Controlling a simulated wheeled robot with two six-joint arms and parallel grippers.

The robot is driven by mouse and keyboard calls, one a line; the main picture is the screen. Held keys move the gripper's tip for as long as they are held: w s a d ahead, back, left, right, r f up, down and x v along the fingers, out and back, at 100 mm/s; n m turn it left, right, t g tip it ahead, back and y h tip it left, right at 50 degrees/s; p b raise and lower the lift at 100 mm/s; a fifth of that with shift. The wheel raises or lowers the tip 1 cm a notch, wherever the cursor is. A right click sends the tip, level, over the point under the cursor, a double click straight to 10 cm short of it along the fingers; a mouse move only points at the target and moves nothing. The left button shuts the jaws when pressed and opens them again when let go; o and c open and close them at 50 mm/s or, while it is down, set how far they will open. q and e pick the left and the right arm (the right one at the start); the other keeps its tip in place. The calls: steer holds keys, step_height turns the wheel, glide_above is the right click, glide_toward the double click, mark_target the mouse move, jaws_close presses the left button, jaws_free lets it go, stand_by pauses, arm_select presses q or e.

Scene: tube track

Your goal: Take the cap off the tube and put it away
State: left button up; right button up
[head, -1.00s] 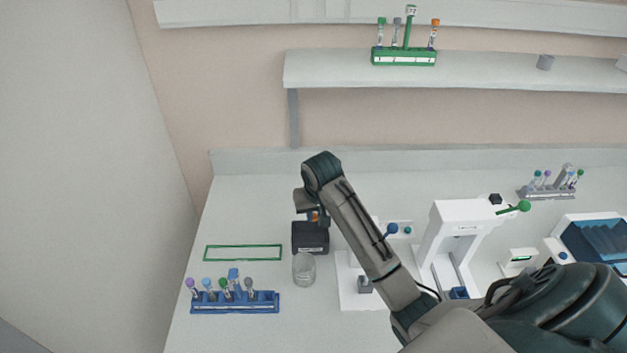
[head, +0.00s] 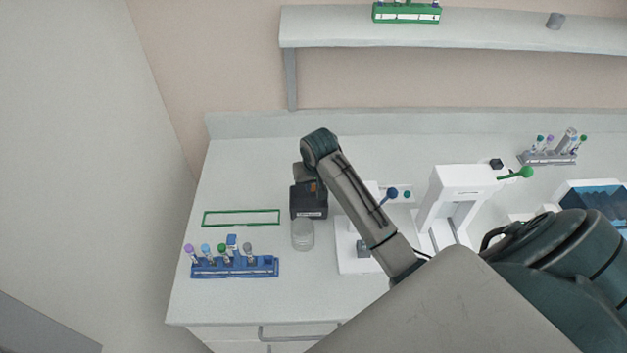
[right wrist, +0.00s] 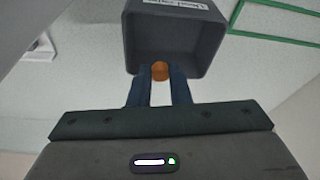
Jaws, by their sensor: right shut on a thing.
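My right gripper (right wrist: 160,78) is shut on an orange cap (right wrist: 159,70), seen between its two fingertips in the right wrist view. The cap is at the open mouth of a dark grey box (right wrist: 178,38) with a white label. I cannot tell how deep inside it is. In the head view the box (head: 309,208) stands on the bench under my right gripper (head: 309,184), and a bit of orange shows there. No tube hangs from the cap in view. I cannot tell which tube it belongs to. My left gripper is not in view.
A clear beaker (head: 302,235) stands just in front of the box. A blue rack (head: 235,267) with several capped tubes is at front left, below a green outlined rectangle (head: 241,218). White devices (head: 447,210) and a grey rack (head: 548,158) are to the right.

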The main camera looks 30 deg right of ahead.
steer(key=o, duration=0.6)
steer(key=shift+o, duration=0.7)
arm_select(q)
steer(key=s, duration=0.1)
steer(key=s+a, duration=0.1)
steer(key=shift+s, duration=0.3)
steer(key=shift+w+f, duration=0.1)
arm_select(e)
steer(key=shift+r, duration=0.1)
steer(key=shift+s+r, duration=0.1)
steer(key=shift+r, duration=0.05)
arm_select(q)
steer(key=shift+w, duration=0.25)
arm_select(e)
steer(key=v, duration=1)
steer(key=shift+r, duration=0.25)
